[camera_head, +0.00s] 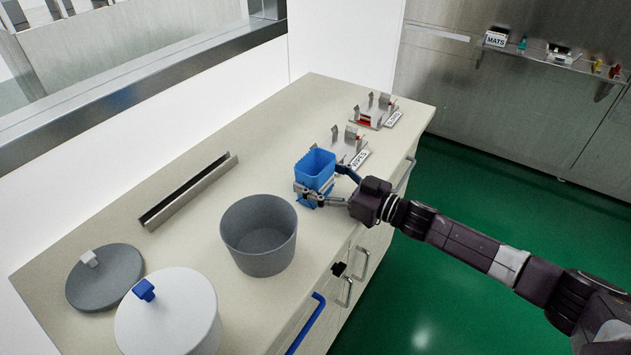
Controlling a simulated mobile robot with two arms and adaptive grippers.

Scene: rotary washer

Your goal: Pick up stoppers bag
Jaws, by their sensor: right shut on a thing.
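A blue open-topped, bag-like container (315,165) is at the right edge of the counter, in front of the wipes holder. I see no label on it, so I cannot tell if it is the stoppers bag. My right gripper (320,186) comes in from the right and is shut on this blue container, with one finger on its near side and the other on its far side. The container is upright. I cannot tell whether its base touches the counter. My left gripper is not in view.
A grey bucket (259,245) stands close by. A white lidded tub (170,318) and a grey lid (105,278) are at the near left. A metal channel (188,192) lies behind. The wipes holder (350,150) and another labelled holder (376,112) stand farther back.

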